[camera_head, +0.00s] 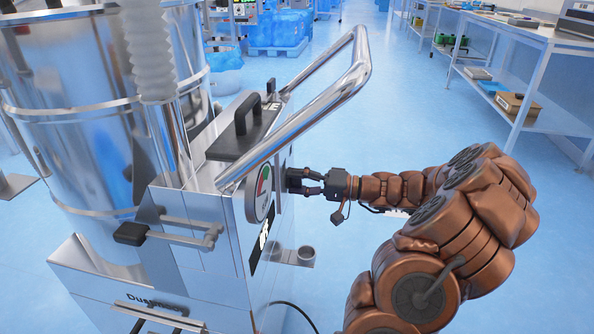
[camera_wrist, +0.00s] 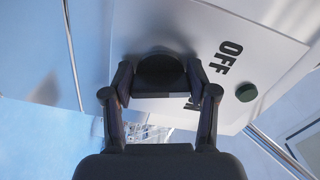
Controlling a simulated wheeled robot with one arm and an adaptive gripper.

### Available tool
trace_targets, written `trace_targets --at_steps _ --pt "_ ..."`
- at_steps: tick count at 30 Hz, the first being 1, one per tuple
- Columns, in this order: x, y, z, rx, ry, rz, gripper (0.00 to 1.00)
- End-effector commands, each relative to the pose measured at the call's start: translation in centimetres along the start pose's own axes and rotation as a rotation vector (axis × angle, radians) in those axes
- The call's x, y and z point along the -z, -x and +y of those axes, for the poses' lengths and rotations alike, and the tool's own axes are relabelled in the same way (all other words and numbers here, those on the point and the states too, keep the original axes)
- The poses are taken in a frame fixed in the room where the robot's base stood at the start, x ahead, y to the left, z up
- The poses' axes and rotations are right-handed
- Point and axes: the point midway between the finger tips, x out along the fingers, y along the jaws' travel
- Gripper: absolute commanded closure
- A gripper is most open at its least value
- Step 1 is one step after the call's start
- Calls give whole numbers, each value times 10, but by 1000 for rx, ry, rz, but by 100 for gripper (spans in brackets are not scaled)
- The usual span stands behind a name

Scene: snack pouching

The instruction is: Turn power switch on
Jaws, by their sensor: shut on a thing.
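The power switch (camera_wrist: 160,70) is a dark round knob on a pale panel (camera_wrist: 215,30) in the wrist view. My gripper (camera_wrist: 158,96) is shut on the knob, with one finger on each side. The word OFF is printed on the panel to the right of the knob. Another label below it is mostly hidden by the right finger. In the head view my gripper (camera_head: 303,182) reaches from the right to the side face of the steel machine (camera_head: 215,262). The knob cannot be made out clearly there. Which way it is turned is unclear.
A round gauge (camera_head: 264,191) is on the machine close to my gripper. A thick chrome handle (camera_head: 325,98) arches above it. Shelving (camera_head: 540,75) stands at the back right. The blue floor between is clear.

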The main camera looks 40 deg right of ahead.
Motion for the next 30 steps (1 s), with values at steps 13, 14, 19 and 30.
trace_targets --at_steps 13,14,19,30 --pt "3 -1 -10 0 -428 -1 77" --pt "2 -1 -10 0 -457 -1 77" --pt "3 -1 -10 -2 -618 -2 77" --pt "3 0 -9 -3 -922 -2 77"
